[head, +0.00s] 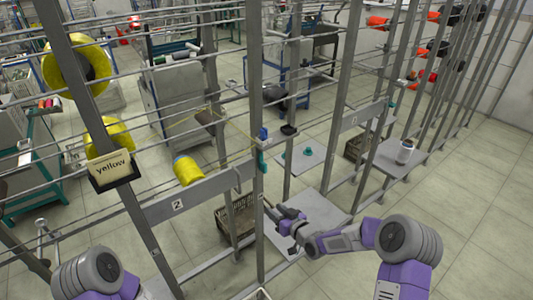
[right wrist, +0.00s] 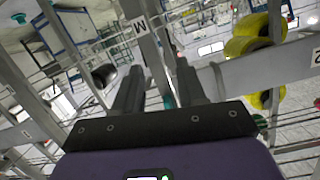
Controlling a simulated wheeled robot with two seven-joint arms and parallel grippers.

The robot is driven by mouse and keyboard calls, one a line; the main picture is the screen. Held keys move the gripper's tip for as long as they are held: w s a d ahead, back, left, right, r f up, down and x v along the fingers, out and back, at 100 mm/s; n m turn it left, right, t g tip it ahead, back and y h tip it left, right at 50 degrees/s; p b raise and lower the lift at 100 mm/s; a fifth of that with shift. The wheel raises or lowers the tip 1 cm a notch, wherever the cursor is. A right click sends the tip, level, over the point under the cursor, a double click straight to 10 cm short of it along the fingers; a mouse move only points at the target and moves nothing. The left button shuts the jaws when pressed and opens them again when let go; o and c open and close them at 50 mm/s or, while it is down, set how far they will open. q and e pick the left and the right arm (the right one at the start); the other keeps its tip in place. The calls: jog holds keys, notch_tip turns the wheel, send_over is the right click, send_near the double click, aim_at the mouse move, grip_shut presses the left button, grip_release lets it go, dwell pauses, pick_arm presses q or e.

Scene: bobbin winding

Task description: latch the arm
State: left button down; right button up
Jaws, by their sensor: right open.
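My right gripper (head: 282,214) is in front of the rack beside an upright post, with the forearm coming in from the right. In the right wrist view its two dark fingers (right wrist: 155,85) stand apart with nothing held between them. A small teal part (right wrist: 168,101) shows beyond the gap between the fingers. In the head view a teal part (head: 261,162) hangs on the post below a blue part (head: 262,133), above my gripper and apart from it. I cannot tell which part is the arm to latch. Only a link of my left arm shows; its gripper is out of frame.
A yellow bobbin (head: 187,170) sits on the rack by the number 2 beam (head: 180,204). A card reading "yellow" (head: 110,166) and larger yellow spools (head: 78,64) are at left. Posts and rods crowd the space. A crate (head: 238,217) stands low behind the rack; a white cup (head: 405,152) is at right.

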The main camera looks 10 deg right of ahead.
jog(key=n+t+y+p, duration=0.1)
jog(key=n+t+p, duration=0.1)
send_near(266, 168)
jog(key=w, duration=0.2)
jog(key=shift+s+a+x, duration=0.1)
jog(key=shift+a+x, duration=0.1)
jog(key=shift+x, duration=1.8)
jog(key=shift+s+a+x, duration=0.1)
jog(key=shift+a+x, duration=0.1)
jog(key=shift+x, duration=1.75)
pick_arm(q)
notch_tip(266, 168, up, 4)
jog(key=shift+f, duration=0.15)
pick_arm(e)
jog(key=shift+f, duration=0.1)
grip_shut()
